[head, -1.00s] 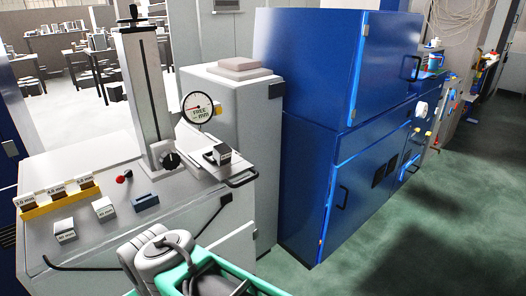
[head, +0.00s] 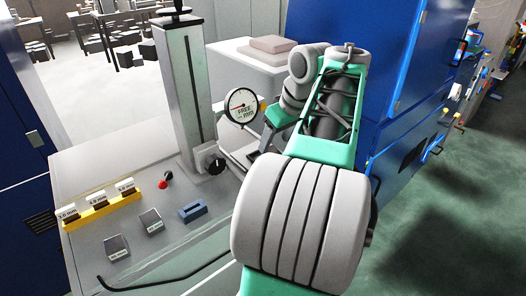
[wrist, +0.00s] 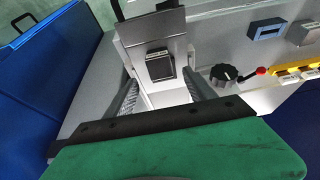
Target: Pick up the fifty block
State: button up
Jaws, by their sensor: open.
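A small dark block with a pale edge (wrist: 160,66) sits on the grey platform (wrist: 150,28) in the wrist view. Its label is not readable, so I cannot tell whether it is the fifty block. My gripper (wrist: 160,95) is open and empty, with one finger low on each side of the block's line and the block beyond the tips. In the head view my arm hides this block. Two similar labelled blocks, a front one (head: 117,248) and a rear one (head: 151,222), lie on the bench top; their labels are too small to read surely.
A blue slotted block (head: 193,211), a red-tipped lever (head: 163,184) and a yellow rack of marked pieces (head: 101,208) are on the bench. A dial gauge (head: 242,105) and upright column (head: 188,95) stand near my gripper. Blue cabinets (head: 425,130) stand to the right.

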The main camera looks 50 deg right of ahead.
aim_at(271, 151)
jog(key=x, duration=0.6)
jog(key=shift+a+f+b, duration=0.1)
jog(key=shift+f+b, duration=0.15)
jog(key=shift+b, duration=0.15)
jog(key=shift+s, duration=0.1)
jog(key=shift+c, duration=0.3)
grip_shut()
